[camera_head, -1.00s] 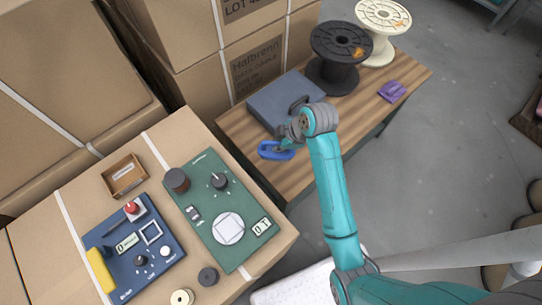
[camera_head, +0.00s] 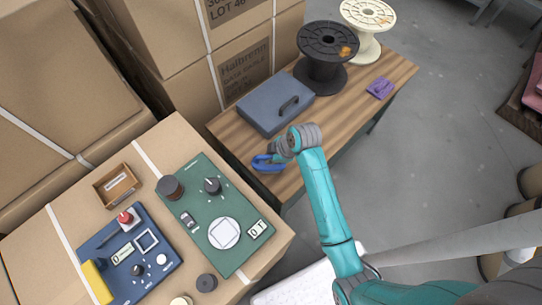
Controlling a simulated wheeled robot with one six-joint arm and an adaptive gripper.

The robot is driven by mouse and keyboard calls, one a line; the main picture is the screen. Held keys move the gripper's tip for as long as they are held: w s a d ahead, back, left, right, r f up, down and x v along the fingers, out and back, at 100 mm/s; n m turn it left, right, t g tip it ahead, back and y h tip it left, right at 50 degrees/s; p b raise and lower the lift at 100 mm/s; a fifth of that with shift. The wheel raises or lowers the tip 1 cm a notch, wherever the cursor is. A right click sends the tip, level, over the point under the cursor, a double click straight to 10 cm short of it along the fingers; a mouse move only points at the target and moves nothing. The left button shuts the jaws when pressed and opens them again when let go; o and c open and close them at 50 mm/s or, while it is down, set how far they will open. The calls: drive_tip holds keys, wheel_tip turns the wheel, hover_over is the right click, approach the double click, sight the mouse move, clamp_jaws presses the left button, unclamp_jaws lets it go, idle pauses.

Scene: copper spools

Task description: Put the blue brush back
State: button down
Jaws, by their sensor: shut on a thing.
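The blue brush (camera_head: 268,163) is a small bright blue piece at the end of my arm. My gripper (camera_head: 276,155) is shut on it, over the near left part of the wooden table (camera_head: 232,131). Whether the brush touches the table top cannot be told from this angle. The wrist hides part of the gripper and of the brush.
A grey-blue case (camera_head: 262,103) with a dark handle lies behind my gripper. A black spool (camera_head: 327,52), a cream spool (camera_head: 366,20) and a purple item (camera_head: 380,88) stand farther right.

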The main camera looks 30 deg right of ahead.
drive_tip(key=c, duration=1.1)
unclamp_jaws()
drive_tip(key=v, duration=1.2)
drive_tip(key=s+a+f+m+t+h, duration=0.1)
drive_tip(key=s+f+m+t, duration=0.25)
drive_tip(key=s, duration=0.35)
drive_tip(key=s+a+f+m+t+h, duration=0.1)
drive_tip(key=s+a+f+m+t, duration=0.15)
drive_tip(key=s+m, duration=0.4)
drive_tip(key=s+r+m+t, duration=0.1)
drive_tip(key=s+r, duration=0.4)
drive_tip(key=s+r+m+t, duration=0.1)
drive_tip(key=s+r+t, duration=0.1)
drive_tip(key=s+r, duration=0.3)
drive_tip(key=s+r+m+t+h, duration=0.1)
drive_tip(key=s+r, duration=0.4)
drive_tip(key=s, duration=0.2)
drive_tip(key=shift+s+t, duration=0.25)
drive_tip(key=shift+t, duration=0.15)
